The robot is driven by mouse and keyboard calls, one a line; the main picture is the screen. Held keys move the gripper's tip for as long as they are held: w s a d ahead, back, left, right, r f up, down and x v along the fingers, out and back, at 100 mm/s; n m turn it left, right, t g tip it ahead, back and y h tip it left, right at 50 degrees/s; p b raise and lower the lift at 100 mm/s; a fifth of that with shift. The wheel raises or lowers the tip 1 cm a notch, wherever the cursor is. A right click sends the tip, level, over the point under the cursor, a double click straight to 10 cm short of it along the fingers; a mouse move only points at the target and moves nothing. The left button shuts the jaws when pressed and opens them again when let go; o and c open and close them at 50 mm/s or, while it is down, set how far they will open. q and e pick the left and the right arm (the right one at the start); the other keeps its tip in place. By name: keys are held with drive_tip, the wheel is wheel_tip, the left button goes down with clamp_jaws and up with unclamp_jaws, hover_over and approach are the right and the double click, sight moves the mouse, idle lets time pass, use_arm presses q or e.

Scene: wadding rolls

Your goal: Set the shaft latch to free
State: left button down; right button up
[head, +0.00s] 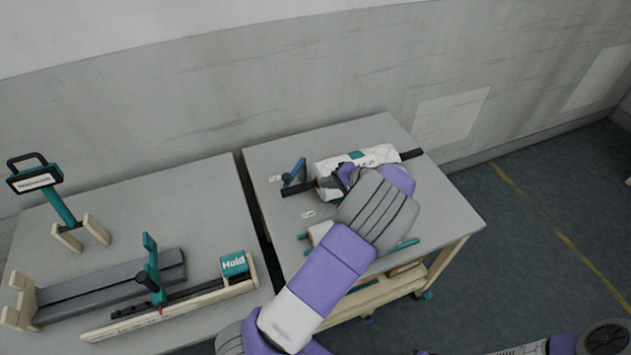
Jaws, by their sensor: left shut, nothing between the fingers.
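A blue lever on a dark base (295,173), which looks like the shaft latch, stands up at the left end of the dark shaft (298,188) on the right-hand table. Small white labels lie beside it, too small to read. The shaft runs through a white wadding roll (328,167). My left gripper (340,178) is shut and empty at the roll's front left part, to the right of the lever and apart from it. My wrist hides part of the roll and shaft; contact with the roll cannot be told. My right gripper is out of view.
The right table (447,207) has free room at its right. A second white roll (316,233) and teal parts lie partly behind my left arm.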

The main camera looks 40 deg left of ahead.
use_arm(q)
approach(290, 179)
drive_tip(key=d+f+x, duration=0.1)
drive_tip(key=x, duration=0.4)
drive_tip(key=shift+a+b, duration=0.45)
drive_tip(key=shift+a, duration=0.6)
